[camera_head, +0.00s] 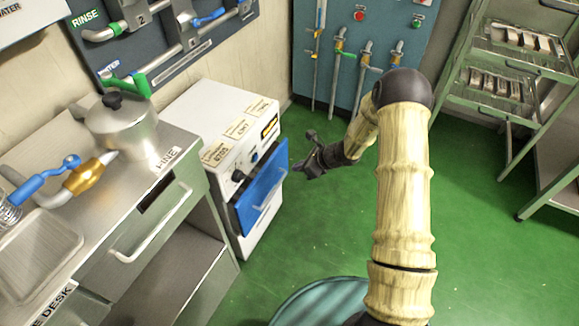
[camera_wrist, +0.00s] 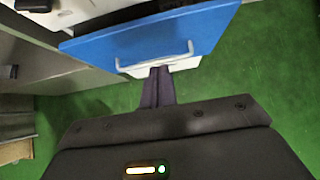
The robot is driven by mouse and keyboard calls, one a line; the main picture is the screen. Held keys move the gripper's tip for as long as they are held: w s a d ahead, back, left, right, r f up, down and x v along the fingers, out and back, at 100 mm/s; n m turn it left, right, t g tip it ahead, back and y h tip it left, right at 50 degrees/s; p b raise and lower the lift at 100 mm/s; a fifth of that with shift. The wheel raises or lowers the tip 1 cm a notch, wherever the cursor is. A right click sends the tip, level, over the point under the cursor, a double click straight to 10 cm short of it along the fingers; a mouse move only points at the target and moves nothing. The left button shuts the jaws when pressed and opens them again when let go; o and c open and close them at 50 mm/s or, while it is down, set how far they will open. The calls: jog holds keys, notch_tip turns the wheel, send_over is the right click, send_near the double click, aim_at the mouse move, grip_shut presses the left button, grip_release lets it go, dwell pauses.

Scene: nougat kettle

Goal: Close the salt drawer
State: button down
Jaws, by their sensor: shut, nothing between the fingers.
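The blue front (camera_head: 260,195) with a pale bar handle is on the white cabinet (camera_head: 218,140) in the head view. It stands out from the cabinet, with a dark gap behind its top edge. No salt label is readable. The blue front also shows in the wrist view (camera_wrist: 205,32), its handle (camera_wrist: 155,60) just ahead of my fingers. My gripper (camera_head: 298,167) is shut and empty, to the right of the blue front. In the wrist view the fingertips (camera_wrist: 160,70) overlap the handle's lower edge; whether they touch it I cannot tell.
A steel desk (camera_head: 85,190) with a kettle (camera_head: 122,128) and its own handled drawer (camera_head: 150,225) stands left of the cabinet. A blue-grey panel with taps (camera_head: 355,75) is behind. A rack (camera_head: 500,85) stands at right. Green floor (camera_head: 320,225) is open between.

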jog(key=s+d+r+n+g+h, duration=0.1)
jog(key=s+d+r+n+h, duration=0.3)
jog(key=s+r+n, duration=0.6)
jog(key=s+d+r+n+h, duration=0.3)
jog(key=s+d+r+n, duration=0.3)
jog(key=s+r+n, duration=0.5)
jog(key=s+n, duration=0.2)
jog(key=s, duration=0.3)
jog(key=shift+d+r+n+g+h, duration=0.2)
jog(key=shift+r+n+g+h, duration=0.1)
jog(key=shift+n+g+h, duration=0.1)
jog(key=shift+w, duration=0.1)
